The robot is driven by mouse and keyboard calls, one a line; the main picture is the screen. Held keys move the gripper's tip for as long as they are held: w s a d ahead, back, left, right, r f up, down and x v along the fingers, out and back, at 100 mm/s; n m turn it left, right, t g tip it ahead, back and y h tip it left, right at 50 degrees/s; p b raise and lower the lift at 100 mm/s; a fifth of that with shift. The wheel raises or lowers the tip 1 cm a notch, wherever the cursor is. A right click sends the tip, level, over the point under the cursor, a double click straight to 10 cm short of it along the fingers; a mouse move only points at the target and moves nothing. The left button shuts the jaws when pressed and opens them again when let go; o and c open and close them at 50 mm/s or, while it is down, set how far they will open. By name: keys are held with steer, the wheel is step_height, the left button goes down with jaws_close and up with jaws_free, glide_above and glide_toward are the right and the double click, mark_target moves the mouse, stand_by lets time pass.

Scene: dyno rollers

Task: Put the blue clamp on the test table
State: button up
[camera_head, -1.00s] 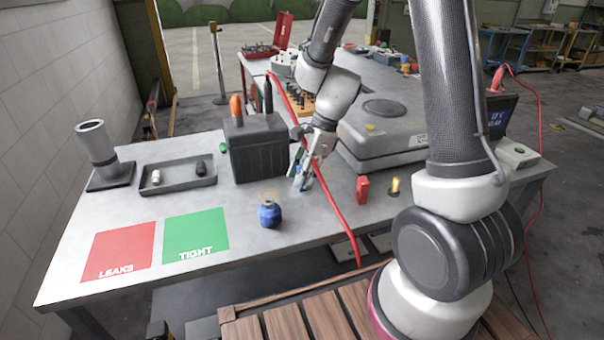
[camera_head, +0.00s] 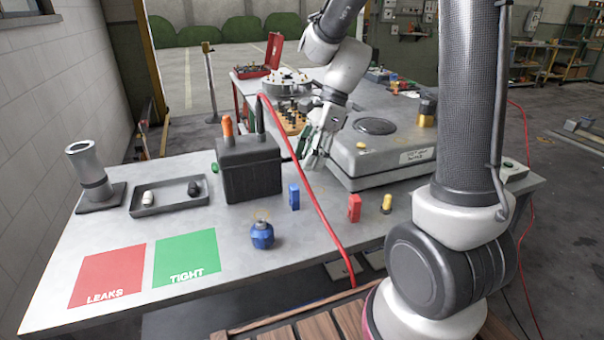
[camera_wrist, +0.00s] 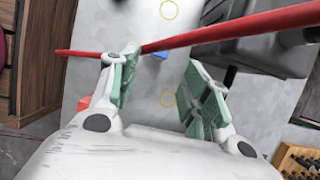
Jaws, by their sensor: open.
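The blue clamp (camera_head: 294,196) stands upright on the grey table (camera_head: 225,262), between the black battery box and the red clamp.
A red cable (camera_head: 318,212) arches from the black box (camera_head: 249,172) across the table, close to my gripper. A red clamp (camera_head: 354,208) and a yellow-topped piece (camera_head: 387,203) stand at right. A blue round fitting (camera_head: 262,235) is in front. A large grey unit (camera_head: 385,160) stands behind.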

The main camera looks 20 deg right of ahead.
steer(key=s+d+r+n+t+h, duration=0.2)
steer(key=s+d+r+n, duration=0.3)
steer(key=s+n, duration=0.4)
steer(key=s+d+r+n+t+h, duration=0.2)
steer(key=s+d+r+n, duration=0.3)
steer(key=s+n, duration=0.4)
steer(key=shift+s+d+r+h, duration=0.3)
steer(key=shift+s+d+r, duration=0.05)
steer(key=shift+s+r, duration=0.2)
